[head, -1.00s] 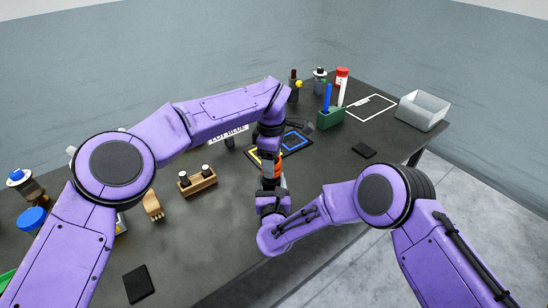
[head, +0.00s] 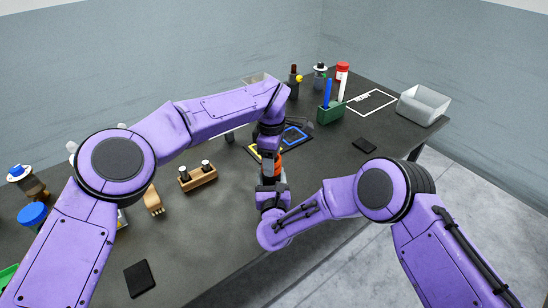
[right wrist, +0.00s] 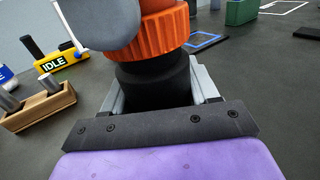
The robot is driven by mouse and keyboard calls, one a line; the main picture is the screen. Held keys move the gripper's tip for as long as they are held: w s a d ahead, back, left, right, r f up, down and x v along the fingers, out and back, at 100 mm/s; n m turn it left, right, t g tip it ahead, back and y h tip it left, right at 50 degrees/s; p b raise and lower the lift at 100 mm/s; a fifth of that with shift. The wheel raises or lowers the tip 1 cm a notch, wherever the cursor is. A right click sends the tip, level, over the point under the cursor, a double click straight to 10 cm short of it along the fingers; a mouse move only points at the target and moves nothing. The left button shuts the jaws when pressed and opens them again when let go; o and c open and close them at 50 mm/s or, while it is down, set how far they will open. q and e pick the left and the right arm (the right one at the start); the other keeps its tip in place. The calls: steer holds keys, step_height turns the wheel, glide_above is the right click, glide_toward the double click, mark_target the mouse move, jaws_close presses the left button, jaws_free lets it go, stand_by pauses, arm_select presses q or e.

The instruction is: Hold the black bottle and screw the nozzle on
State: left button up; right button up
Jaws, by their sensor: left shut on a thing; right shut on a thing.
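The black bottle (right wrist: 152,82) stands between the fingers of my right gripper (right wrist: 158,95), which is shut on it. The orange ribbed nozzle (right wrist: 165,32) sits directly above the bottle in the right wrist view. It also shows as a small orange patch in the head view (head: 279,163). My left gripper (head: 271,152) comes down from above and is shut on the nozzle; one grey finger covers its left side in the right wrist view. My right gripper (head: 272,185) is below it in the head view. The thread between nozzle and bottle is hidden.
A wooden block with bottles (head: 198,178), a brush (head: 153,202) and a black pad (head: 139,279) lie left on the dark table. A green holder (head: 329,113) and a grey bin (head: 422,105) stand at the back right. A yellow IDLE sign (right wrist: 58,62) shows left.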

arm_select(q)
steer(key=shift+f, duration=0.2)
arm_select(e)
steer(key=shift+f, duration=0.1)
jaws_close()
arm_select(q)
steer(key=m, duration=0.5)
steer(key=shift+m, duration=0.4)
steer(key=m, duration=0.5)
steer(key=shift+a+m, duration=0.1)
steer(key=shift+m, duration=0.2)
steer(key=m, duration=0.5)
steer(key=shift+a, duration=0.1)
steer(key=o, duration=1)
